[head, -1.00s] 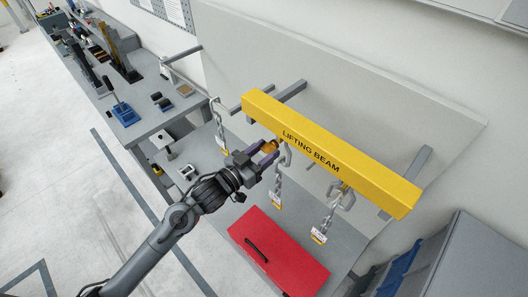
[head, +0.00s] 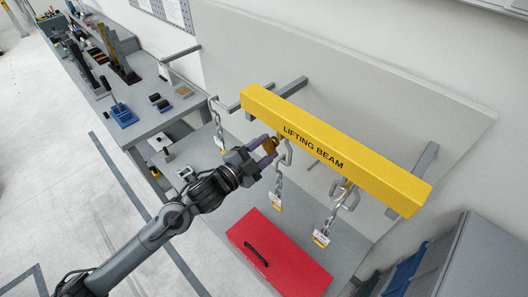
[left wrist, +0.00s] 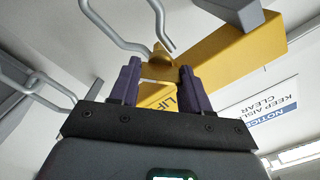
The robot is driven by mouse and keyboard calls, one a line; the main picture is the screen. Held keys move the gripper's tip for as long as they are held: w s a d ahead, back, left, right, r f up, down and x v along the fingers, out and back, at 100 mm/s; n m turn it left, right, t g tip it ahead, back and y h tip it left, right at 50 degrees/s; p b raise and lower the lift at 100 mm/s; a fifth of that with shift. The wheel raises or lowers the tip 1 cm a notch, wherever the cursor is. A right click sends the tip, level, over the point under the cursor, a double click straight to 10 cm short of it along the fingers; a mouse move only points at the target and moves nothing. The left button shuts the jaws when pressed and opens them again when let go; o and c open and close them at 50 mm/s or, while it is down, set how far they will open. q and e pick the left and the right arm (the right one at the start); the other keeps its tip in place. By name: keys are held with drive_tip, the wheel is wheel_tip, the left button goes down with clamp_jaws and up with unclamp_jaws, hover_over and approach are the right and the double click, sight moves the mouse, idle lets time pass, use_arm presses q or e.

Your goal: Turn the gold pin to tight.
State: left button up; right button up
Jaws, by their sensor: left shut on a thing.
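The gold pin (head: 271,145) shows at the near lower edge of the yellow lifting beam (head: 345,152), beside a grey shackle (head: 286,152) with a chain below it. My left gripper (head: 268,148) is at the pin, its purple fingers on either side of it. In the left wrist view the pin (left wrist: 159,66) sits between the two fingertips (left wrist: 159,78), and the bent grey shackle (left wrist: 117,40) rises behind it. My left gripper is shut on the pin. The pin's far end is hidden, so how tight it sits cannot be told. My right gripper is out of view.
Another shackle and tagged chain (head: 325,228) hang to the right, and a chain (head: 217,125) hangs at the left. A red case (head: 285,250) lies below the beam. A workbench with tools (head: 130,115) stands at the left.

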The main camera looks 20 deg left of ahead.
use_arm(q)
drive_tip(key=shift+f+m+b, duration=0.1)
drive_tip(key=shift+m+b, duration=0.3)
drive_tip(key=shift+m, duration=0.5)
drive_tip(key=o, duration=1.1)
drive_tip(key=shift+c, duration=0.2)
drive_tip(key=b+v, duration=0.2)
drive_tip(key=v, duration=0.8)
drive_tip(key=shift+s+b, duration=0.4)
drive_tip(key=shift+a, duration=0.1)
